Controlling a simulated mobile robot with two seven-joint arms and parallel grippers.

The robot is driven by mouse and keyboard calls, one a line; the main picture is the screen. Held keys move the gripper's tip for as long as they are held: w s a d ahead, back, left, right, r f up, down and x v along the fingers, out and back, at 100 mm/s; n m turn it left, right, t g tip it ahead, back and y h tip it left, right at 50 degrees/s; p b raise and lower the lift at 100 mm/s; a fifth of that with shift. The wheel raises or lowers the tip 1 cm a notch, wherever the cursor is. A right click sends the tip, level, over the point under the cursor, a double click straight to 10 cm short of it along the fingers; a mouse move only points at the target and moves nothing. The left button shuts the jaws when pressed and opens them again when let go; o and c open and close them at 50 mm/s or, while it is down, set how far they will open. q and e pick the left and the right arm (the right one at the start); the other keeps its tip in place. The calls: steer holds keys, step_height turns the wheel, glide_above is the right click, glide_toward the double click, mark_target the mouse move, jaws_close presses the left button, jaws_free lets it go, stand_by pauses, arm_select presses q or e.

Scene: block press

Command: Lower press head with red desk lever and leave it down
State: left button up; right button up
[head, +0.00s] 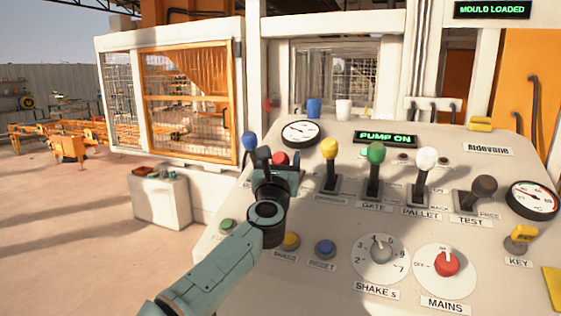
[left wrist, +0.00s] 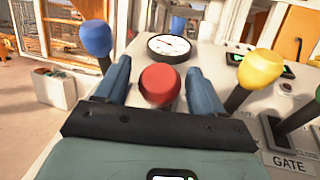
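The red desk lever's round knob (head: 280,158) stands on the sloped control desk (head: 335,225), between the blue and yellow levers. In the left wrist view the red knob (left wrist: 160,83) sits between the two blue-grey fingers, with a gap on each side. My left gripper (head: 279,163) is open around the knob, also in the left wrist view (left wrist: 160,84). The arm hides the red lever's shaft and base in the head view. I cannot make out the press head. My right gripper is not in view.
A blue lever (head: 250,141) stands close on the left and a yellow lever (head: 329,149) close on the right. Green (head: 375,153) and white (head: 426,159) levers follow. A green display (head: 385,139) reads PUMP ON; another (head: 492,10) reads MOULD LOADED.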

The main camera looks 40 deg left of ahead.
arm_select(q)
steer(key=shift+s+d+f, duration=0.15)
steer(key=b+v, duration=0.5)
steer(key=v, duration=0.8)
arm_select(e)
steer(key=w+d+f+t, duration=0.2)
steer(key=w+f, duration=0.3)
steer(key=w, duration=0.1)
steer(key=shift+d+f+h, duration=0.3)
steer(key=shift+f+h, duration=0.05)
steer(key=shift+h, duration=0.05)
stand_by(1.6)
